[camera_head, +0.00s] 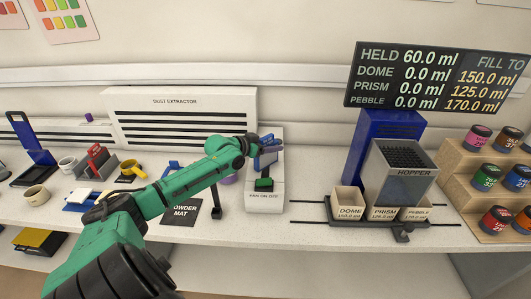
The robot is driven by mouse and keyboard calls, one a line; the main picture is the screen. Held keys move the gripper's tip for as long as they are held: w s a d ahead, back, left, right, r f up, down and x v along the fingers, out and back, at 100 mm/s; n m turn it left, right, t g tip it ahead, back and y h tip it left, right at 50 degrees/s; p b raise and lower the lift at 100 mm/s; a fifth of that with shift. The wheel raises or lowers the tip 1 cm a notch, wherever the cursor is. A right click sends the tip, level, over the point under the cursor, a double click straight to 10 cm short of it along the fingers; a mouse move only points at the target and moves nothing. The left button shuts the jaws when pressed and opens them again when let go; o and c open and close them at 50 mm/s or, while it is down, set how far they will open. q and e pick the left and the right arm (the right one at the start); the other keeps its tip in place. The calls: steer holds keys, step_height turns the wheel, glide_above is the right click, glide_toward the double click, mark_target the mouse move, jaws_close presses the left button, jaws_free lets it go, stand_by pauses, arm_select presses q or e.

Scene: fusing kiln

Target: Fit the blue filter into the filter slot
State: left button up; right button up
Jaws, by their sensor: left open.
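My left gripper (267,151) is at the end of the green arm, open, above the grey fan on/off unit (264,203) with its green button. A blue shape shows at its fingers; I cannot tell whether this is the blue filter or part of the gripper. Another blue piece (171,169) shows partly behind my left arm. The filter slot cannot be told for certain; the white dust extractor (185,98) behind has dark horizontal slots. My right gripper is not in view.
A black powder mat (182,212) lies under my left arm. A yellow cup (131,170), a red-handled holder (97,160) and a tall blue stand (35,143) are left. The hopper (401,172), labelled bins and paint jars are right.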

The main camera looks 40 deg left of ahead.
arm_select(q)
steer(key=shift+w+d+f, duration=0.1)
steer(key=shift+w+d, duration=0.05)
steer(key=shift+w, duration=0.3)
steer(key=shift+w+f, duration=0.1)
steer(key=shift+w, duration=0.05)
steer(key=shift+c, duration=1.2)
steer(key=shift+s, duration=0.2)
jaws_close()
steer(key=shift+w, duration=0.1)
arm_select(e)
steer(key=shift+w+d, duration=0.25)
